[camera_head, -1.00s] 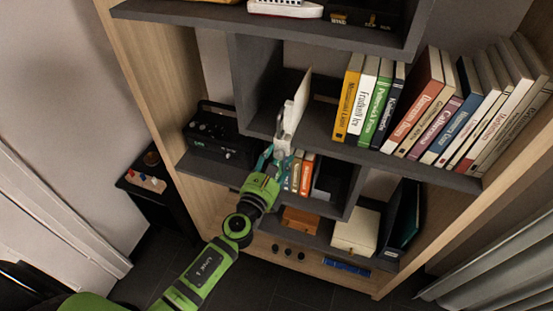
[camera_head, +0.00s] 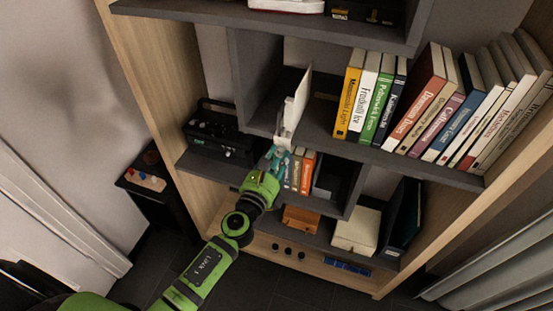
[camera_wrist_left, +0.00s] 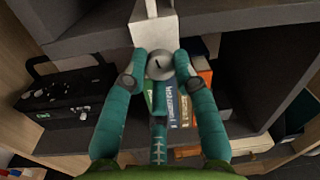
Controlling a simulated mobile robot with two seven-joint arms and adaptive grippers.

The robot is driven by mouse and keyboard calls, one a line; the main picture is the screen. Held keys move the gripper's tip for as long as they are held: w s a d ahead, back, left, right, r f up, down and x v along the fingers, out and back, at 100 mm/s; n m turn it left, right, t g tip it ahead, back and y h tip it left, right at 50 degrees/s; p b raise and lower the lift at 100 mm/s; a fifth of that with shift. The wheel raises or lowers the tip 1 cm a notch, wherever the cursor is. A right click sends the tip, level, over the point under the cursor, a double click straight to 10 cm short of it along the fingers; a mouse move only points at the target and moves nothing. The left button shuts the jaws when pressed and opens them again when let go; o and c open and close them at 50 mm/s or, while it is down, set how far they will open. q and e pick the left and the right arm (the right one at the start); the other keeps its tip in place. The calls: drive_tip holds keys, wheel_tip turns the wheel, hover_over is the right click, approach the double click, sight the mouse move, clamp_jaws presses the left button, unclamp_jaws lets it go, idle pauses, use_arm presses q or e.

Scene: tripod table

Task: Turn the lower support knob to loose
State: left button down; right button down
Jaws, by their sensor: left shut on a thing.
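The support knob (camera_wrist_left: 160,66) is a small round grey disc with a dark slot mark on its face, seen in the left wrist view. It sits at the lower end of a white support (camera_wrist_left: 154,30), which also shows in the head view (camera_head: 294,108) at the edge of a dark shelf. My left gripper (camera_wrist_left: 160,74) has its teal fingers on both sides of the knob, shut on it. In the head view the same gripper (camera_head: 278,153) is just below the support, and its fingers hide the knob. My right gripper is not in view.
Books (camera_head: 428,102) stand on the shelf to the right. A black radio-like box (camera_head: 218,133) is left of the gripper. Smaller books (camera_head: 306,172) stand close behind the fingers. An orange box (camera_head: 301,219) and a cream box (camera_head: 356,232) are lower down.

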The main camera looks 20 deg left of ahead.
use_arm(q)
drive_tip(key=n+b, duration=0.1)
drive_tip(key=n, duration=0.3)
drive_tip(key=shift+f+n+b, duration=0.15)
drive_tip(key=shift+n+b, duration=0.25)
drive_tip(key=n+b, duration=0.1)
drive_tip(key=n, duration=0.4)
drive_tip(key=shift+n+y+b, duration=0.3)
drive_tip(key=n, duration=0.4)
drive_tip(key=shift+d+n, duration=0.1)
drive_tip(key=shift+n, duration=0.3)
drive_tip(key=n, duration=0.5)
drive_tip(key=shift+y, duration=0.3)
drive_tip(key=shift+n, duration=0.4)
drive_tip(key=c, duration=1)
unclamp_jaws()
